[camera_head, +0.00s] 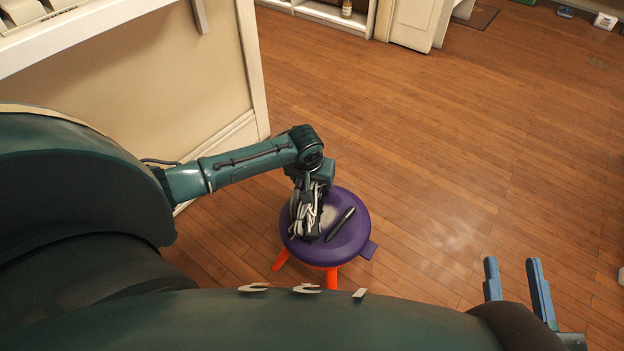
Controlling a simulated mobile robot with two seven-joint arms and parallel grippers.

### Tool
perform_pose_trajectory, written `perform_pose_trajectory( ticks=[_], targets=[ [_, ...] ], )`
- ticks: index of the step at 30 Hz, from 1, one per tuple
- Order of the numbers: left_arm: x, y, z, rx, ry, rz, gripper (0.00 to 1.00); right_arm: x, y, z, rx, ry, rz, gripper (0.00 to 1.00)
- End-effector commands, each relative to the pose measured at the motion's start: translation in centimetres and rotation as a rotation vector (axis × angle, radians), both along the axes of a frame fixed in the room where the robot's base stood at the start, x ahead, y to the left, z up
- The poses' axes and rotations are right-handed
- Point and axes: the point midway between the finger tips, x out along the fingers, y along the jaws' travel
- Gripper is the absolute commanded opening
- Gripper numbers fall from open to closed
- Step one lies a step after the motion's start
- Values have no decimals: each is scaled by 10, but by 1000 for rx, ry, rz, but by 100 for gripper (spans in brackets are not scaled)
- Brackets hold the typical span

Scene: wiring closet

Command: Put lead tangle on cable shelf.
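The lead tangle (304,218), a bundle of white and dark cables, is at the left part of a round purple stool (352,243) with orange legs. My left gripper (311,200) points down at the tangle, and its fingers are largely hidden among the cables. I cannot tell whether they close on it, or whether the tangle rests on the seat or hangs just above it. My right gripper (517,276) is at the lower right, open and empty, its two blue fingers apart. No shelf is clearly identifiable as the cable shelf.
A dark pen-like object (340,224) lies on the stool beside the tangle. A white ledge (95,38) with pale objects is at the upper left. A low white shelf (330,14) with a small bottle (346,9) stands at the back. The wooden floor on the right is mostly clear.

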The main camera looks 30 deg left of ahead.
Motion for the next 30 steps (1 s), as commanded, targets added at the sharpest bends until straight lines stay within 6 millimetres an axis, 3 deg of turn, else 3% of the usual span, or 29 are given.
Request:
perform_pose_trajectory(
  ticks=[8, 17, 30],
  targets=[
    [-1, 0, -1, 1, 1, 0, 72, 0, 0, 0, 0, 0, 0, 36],
    [-1, 0, -1, 0, 2, 0, 96, 0, 0, 0, 0, 0, 0, 36],
    [-3, 0, 7, 0, 2, 0, 96, 0, 0, -1, -1, 3, 0, 36]
  ],
)
